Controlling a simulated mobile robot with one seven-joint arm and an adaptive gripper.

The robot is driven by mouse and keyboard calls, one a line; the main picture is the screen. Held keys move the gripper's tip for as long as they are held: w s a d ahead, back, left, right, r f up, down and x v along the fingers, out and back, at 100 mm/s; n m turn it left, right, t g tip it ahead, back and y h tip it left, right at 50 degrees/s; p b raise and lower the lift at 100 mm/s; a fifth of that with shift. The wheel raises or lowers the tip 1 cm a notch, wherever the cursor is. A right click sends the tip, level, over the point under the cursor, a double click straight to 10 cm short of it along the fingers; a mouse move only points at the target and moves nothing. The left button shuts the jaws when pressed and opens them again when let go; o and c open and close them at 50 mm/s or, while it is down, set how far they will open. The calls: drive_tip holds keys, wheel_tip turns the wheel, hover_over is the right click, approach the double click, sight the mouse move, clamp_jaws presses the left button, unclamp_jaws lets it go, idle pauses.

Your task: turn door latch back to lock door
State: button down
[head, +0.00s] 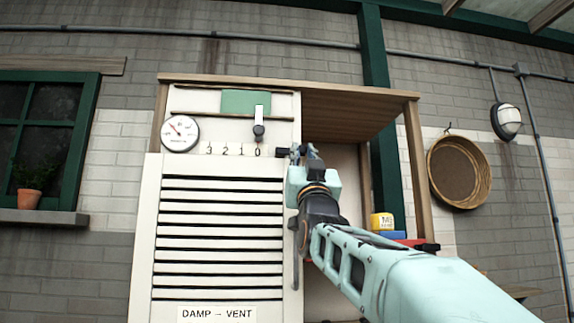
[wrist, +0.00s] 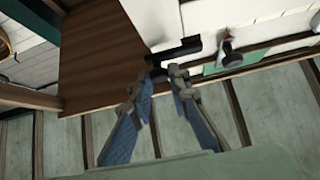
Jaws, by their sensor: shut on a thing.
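The white slatted door (head: 220,228) stands in the cabinet front, with a "DAMP → VENT" label low on it. The small black door latch (head: 283,152) is at the door's upper right corner. It also shows in the wrist view as a dark bar (wrist: 178,49) against the pale panel. My gripper (head: 304,155) is at the latch, just right of the door edge. In the wrist view its two fingertips (wrist: 161,74) close in on the latch's near end and are shut on it. The fingers partly hide the latch's pivot.
A slider knob (head: 258,130) sits above the numbers 3 2 1 0, close left of my gripper. A round gauge (head: 180,133) is at the panel's left. The cabinet's wooden side and top overhang are close by. A yellow box (head: 382,221) stands at right.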

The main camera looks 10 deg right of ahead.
drive_tip(key=shift+a+f+m+g+h+p, duration=0.7)
drive_tip(key=shift+m+g+h, duration=1.4)
drive_tip(key=shift+m, duration=1.75)
drive_tip(key=shift+a+f+m+g+h+p, duration=0.45)
drive_tip(key=shift+a+m+g+h+p, duration=0.5)
drive_tip(key=shift+m+g+h, duration=2)
drive_tip(key=shift+a+f+m+g+h+p, duration=0.8)
drive_tip(key=shift+m+g+h, duration=0.45)
drive_tip(key=shift+m, duration=3.45)
drive_tip(key=shift+r, duration=0.2)
drive_tip(key=c, duration=1.8)
unclamp_jaws()
drive_tip(key=shift+d, duration=0.1)
drive_tip(key=shift+c, duration=0.2)
drive_tip(key=v, duration=1.2)
